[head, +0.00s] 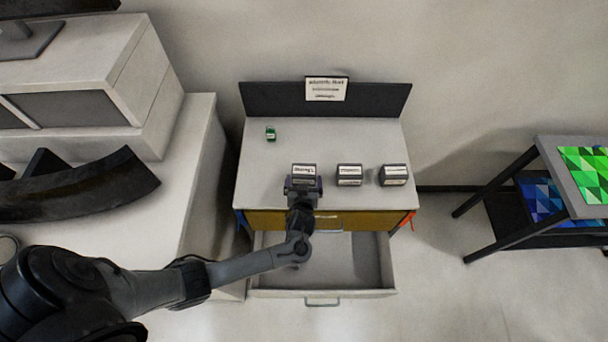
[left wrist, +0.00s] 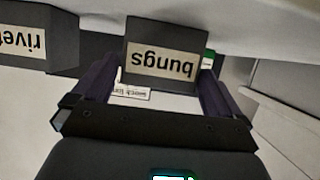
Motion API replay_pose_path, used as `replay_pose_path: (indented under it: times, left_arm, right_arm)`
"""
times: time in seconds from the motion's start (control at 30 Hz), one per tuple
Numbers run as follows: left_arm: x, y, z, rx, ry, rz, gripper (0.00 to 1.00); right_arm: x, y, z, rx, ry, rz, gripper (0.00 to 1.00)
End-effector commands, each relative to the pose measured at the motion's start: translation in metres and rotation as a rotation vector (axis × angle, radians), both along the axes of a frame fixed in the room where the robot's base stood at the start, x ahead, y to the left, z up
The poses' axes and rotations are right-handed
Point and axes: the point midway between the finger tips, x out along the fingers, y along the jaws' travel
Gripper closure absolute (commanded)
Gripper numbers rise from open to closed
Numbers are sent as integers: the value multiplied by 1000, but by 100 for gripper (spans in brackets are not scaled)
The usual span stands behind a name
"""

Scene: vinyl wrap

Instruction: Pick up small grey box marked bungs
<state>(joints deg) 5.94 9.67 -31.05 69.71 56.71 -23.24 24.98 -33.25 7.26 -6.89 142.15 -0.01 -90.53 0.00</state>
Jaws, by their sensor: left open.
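The small grey box marked bungs (head: 304,170) stands on the white top of the workbench, leftmost in a row of three similar boxes. In the left wrist view the bungs box (left wrist: 163,38) shows upside down, its white label facing the camera. My left gripper (head: 303,186) is at the near side of this box. In the left wrist view the open fingers of my left gripper (left wrist: 155,82) lie to either side of the box, with gaps visible; no contact is clear. My right gripper is not in view.
A second labelled box (head: 349,175) stands close to the right, its label partly cut off in the left wrist view (left wrist: 22,40). A third box (head: 393,175) is further right. A small green item (head: 270,133) lies behind. An open, empty-looking drawer (head: 345,262) juts out below.

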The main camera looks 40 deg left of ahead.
Motion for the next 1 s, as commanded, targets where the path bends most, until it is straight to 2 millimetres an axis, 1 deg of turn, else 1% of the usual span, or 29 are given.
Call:
replay_pose_path:
  times: [0.17, 0.33, 0.67, 0.7, 0.77, 0.8, 0.97, 1.0]
  left_arm:
    - [15, 13, -7, 4, 0, 0, 0]
    - [28, 22, -15, 3, 0, -1, 0]
    - [31, 25, -18, 0, 0, -1, 0]
    - [31, 25, -18, 0, 0, -1, 2]
    - [31, 25, -18, 0, 0, -1, 11]
    - [31, 25, -18, -1, 1, -1, 17]
    - [31, 25, -18, -1, 1, -1, 41]
    - [31, 25, -17, -1, -1, -1, 41]
  right_arm:
    - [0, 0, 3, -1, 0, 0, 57]
    - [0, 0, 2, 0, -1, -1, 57]
    - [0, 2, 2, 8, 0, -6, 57]
    - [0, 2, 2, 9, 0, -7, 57]
    - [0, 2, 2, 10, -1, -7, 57]
    - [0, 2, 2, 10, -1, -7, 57]
    - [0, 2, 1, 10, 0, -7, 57]
    - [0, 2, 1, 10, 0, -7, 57]
